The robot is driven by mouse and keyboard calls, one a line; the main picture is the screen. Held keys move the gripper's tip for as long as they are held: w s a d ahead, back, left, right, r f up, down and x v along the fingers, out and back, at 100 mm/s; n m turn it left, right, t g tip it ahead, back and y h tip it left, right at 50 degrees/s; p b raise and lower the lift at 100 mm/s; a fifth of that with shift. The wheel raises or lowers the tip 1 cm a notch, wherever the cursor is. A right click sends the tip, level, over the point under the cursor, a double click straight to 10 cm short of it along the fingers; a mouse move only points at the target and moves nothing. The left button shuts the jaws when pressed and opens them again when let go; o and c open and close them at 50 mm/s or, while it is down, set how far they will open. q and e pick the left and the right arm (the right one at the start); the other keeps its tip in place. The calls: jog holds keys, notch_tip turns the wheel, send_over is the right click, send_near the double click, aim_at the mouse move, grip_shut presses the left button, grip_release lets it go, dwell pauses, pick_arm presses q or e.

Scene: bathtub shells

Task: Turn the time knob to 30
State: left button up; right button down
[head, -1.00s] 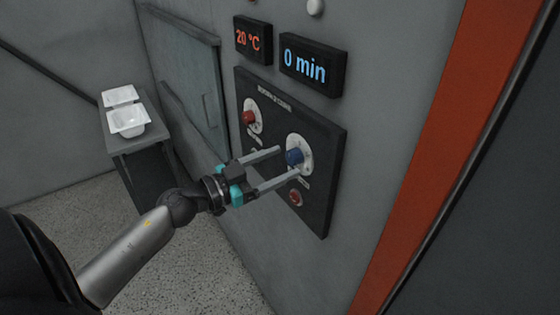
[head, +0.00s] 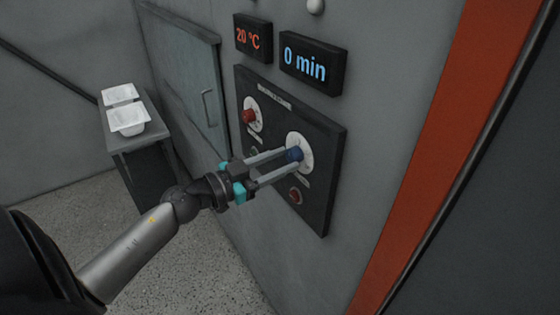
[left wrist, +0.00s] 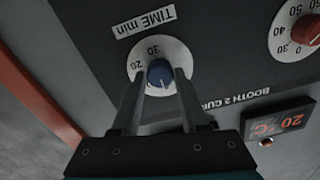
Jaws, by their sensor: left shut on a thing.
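The blue time knob (head: 295,154) sits on a white dial (head: 306,149) on the dark control panel. It also shows in the left wrist view (left wrist: 160,73), under the label "TIME min", with 20 and 30 readable on its dial. My left gripper (head: 290,157) is shut on the blue knob, one finger on each side; its fingers also show in the left wrist view (left wrist: 159,86). The time display (head: 305,66) above the panel reads "0 min". The lower part of the dial is hidden by my fingers. My right gripper is not in view.
A red knob (head: 249,116) is left of the blue one, and a round red button (head: 295,196) is below. A temperature display (head: 252,38) reads 20 °C. White tubs (head: 128,120) stand on a small table at the left.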

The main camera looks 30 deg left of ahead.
pick_arm(q)
grip_shut()
